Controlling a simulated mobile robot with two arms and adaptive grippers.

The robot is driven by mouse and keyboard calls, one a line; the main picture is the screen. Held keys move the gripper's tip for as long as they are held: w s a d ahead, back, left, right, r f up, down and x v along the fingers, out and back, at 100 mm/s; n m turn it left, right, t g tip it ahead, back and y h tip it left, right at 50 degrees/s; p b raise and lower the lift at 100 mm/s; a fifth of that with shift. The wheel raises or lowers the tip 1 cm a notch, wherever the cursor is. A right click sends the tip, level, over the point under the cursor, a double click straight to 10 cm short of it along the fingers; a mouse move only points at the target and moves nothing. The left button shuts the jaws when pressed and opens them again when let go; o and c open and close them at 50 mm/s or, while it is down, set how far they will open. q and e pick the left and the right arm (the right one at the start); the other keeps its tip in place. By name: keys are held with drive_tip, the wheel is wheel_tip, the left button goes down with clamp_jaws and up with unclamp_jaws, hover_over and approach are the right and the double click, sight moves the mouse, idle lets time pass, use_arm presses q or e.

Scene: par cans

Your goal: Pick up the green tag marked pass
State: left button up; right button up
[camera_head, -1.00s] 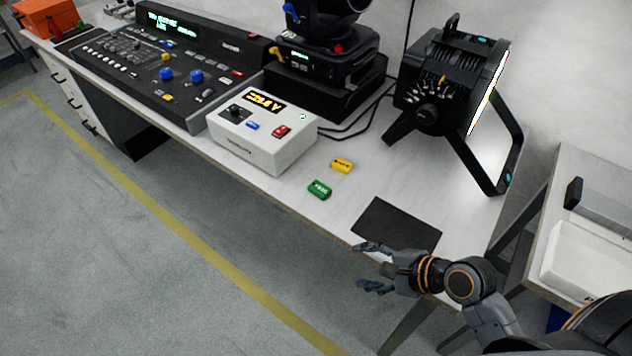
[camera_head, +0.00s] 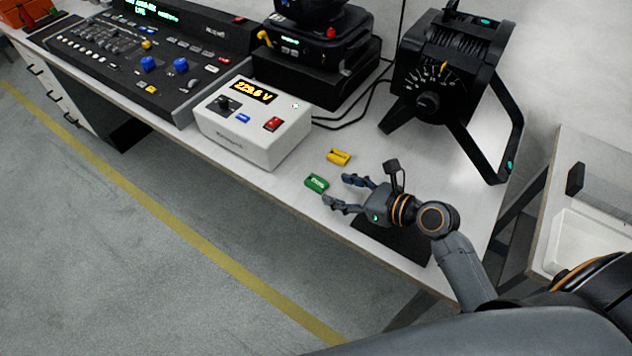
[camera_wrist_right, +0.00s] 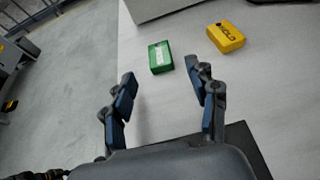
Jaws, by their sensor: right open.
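The green tag (camera_head: 316,184) lies on the light tabletop near the front edge, with pale lettering on its face. It also shows in the right wrist view (camera_wrist_right: 160,57), ahead of the fingers and nearly between their lines. My right gripper (camera_head: 335,189) is open and empty, its fingertips just to the right of the green tag and apart from it. In the right wrist view my right gripper (camera_wrist_right: 160,80) has its two fingers spread wide. A yellow tag (camera_head: 339,157) lies behind the green one; it also shows in the right wrist view (camera_wrist_right: 226,37). My left gripper is not in view.
A white box with an orange display (camera_head: 252,135) stands left of the tags. A black mat (camera_head: 408,250) lies under my right wrist. A black lamp (camera_head: 452,75) stands at the back right, and a control desk (camera_head: 130,55) at the left.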

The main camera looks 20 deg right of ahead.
sight(318, 182)
drive_tip(key=x, duration=0.6)
drive_tip(key=shift+a+r, duration=0.1)
drive_tip(key=shift+r, duration=0.05)
drive_tip(key=c, duration=1)
